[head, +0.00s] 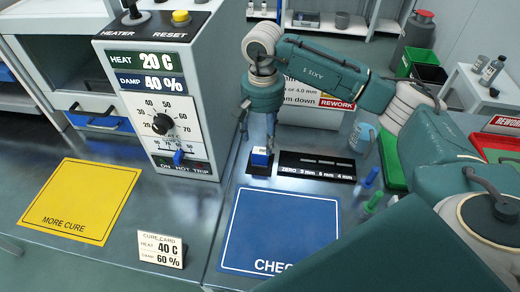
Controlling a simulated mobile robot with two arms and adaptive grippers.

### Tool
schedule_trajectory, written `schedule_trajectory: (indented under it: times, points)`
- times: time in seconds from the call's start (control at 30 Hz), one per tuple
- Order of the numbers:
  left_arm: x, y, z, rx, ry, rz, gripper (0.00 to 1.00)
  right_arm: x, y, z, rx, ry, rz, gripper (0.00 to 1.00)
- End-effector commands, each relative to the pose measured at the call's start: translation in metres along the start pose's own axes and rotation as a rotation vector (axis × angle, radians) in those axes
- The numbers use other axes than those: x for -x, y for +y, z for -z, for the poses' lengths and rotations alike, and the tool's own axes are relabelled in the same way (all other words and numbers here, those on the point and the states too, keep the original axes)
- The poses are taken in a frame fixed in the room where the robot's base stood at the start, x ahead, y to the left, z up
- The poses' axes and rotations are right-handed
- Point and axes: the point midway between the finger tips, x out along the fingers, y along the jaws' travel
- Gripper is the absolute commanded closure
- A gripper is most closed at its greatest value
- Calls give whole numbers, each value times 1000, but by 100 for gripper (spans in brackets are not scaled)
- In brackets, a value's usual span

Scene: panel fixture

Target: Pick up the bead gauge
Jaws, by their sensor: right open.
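A small blue block with a white label on top (261,157), which looks like the bead gauge, sits on a small black base at the left end of a black strip (318,167) marked ZERO and several mm sizes. My right gripper (257,138) points down just above the block, its fingers open. The fingertips are small here, and I cannot tell whether they touch the block. My left gripper is not in view.
A cabinet (165,100) with HEAT and DAMP displays stands left of the gripper.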

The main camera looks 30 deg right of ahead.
Motion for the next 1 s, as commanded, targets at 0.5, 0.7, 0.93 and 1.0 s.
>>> schedule_trajectory:
  times: [0.5,0.7,0.93,1.0]
  points:
    - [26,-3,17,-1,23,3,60,-59,-6,1,0,-4,-2,39]
    - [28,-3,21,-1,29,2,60,-78,-6,3,0,0,0,39]
    - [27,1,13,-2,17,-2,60,-79,-7,3,1,1,1,43]
    - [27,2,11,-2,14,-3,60,-79,-7,3,1,1,1,57]
